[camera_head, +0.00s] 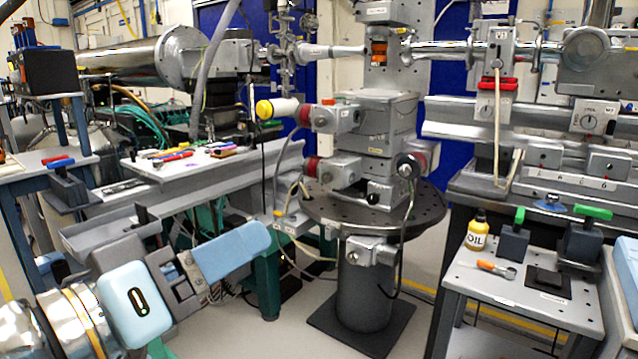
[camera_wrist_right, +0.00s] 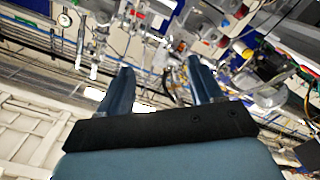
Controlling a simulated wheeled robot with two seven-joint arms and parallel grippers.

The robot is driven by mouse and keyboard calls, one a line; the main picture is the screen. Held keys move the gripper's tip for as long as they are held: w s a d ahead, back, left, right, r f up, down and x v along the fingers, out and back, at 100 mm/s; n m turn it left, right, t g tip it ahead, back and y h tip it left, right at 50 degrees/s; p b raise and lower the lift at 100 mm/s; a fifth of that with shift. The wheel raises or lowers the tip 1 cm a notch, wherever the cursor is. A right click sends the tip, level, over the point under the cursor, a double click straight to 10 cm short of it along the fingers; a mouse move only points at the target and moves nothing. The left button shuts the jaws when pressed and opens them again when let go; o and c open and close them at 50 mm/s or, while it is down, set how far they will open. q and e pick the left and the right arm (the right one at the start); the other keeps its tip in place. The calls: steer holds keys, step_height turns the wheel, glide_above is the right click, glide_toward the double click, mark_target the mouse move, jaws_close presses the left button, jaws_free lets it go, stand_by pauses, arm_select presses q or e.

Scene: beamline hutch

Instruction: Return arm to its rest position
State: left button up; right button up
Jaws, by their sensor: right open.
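The pedestal table (camera_head: 425,205) carries a grey instrument stack (camera_head: 375,125). A side table (camera_head: 480,285) at the right holds an oil bottle (camera_head: 476,232) and green-handled clamps. The grey bench (camera_head: 110,235) is close behind the gripper. Open floor (camera_head: 240,325) lies before the pedestal.

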steer(key=w+f+n+g+y, duration=0.3)
steer(key=w+f+n, duration=0.2)
steer(key=w+f, duration=0.95)
steer(key=w+d+f+n+g+y, duration=0.1)
steer(key=w+d+f+g, duration=0.1)
steer(key=f, duration=0.8)
steer(key=w+d+f+n+g+y, duration=0.1)
steer(key=d+f+n+g, duration=0.15)
steer(key=f, duration=0.65)
steer(key=s+d+f+m+g+y, duration=0.1)
steer(key=s+d+f+g+y, duration=0.15)
steer(key=f, duration=0.55)
steer(key=s+d+f+g+y, duration=0.1)
steer(key=s+d+f+g, duration=0.15)
steer(key=f, duration=0.55)
steer(key=s+d+f+m+g+y, duration=0.1)
steer(key=s+d+f+g, duration=0.15)
steer(key=f, duration=0.55)
steer(key=s+d+f+m+t+y, duration=0.1)
steer(key=s+d+f+m+y, duration=0.4)
steer(key=s+d+f+m, duration=0.3)
step_height(320, 180, down, 3)
steer(key=shift+d+r, duration=0.15)
steer(key=shift+m, duration=0.25)
